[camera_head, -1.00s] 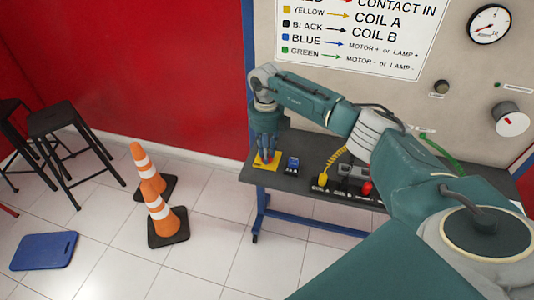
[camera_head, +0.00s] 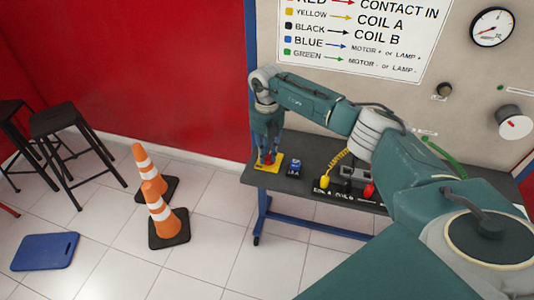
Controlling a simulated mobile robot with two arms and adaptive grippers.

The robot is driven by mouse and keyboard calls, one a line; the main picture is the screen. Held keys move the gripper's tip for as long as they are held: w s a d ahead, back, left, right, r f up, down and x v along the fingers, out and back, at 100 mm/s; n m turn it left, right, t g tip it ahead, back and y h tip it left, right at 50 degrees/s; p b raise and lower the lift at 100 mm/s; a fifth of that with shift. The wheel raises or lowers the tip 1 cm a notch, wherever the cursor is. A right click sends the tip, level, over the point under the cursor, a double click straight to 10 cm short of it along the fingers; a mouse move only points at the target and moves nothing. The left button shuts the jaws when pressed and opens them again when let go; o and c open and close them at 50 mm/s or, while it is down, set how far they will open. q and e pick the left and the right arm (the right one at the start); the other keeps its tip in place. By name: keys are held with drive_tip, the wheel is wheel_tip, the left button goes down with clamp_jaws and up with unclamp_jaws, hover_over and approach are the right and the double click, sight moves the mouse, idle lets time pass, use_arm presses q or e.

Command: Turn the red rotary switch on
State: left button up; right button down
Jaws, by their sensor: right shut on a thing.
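The red rotary switch (camera_head: 268,158) sits on a yellow plate (camera_head: 274,168) at the left end of the dark bench. Only a little red shows between the fingers, so its knob position cannot be made out. My right gripper (camera_head: 268,160) reaches down from above and is shut on the switch, one finger on each side. My left gripper is not in view.
A small blue switch (camera_head: 293,169) stands just right of the yellow plate on the bench (camera_head: 306,150). Further right are coiled yellow wire and red and yellow knobs. Orange cones (camera_head: 159,210) and black stools (camera_head: 70,140) stand on the floor.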

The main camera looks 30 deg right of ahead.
drive_tip(key=shift+w, duration=0.1)
idle(0.4)
drive_tip(key=c, duration=1.5)
unclamp_jaws()
drive_tip(key=shift+c, duration=0.2)
wheel_tip(320, 180, up, 12)
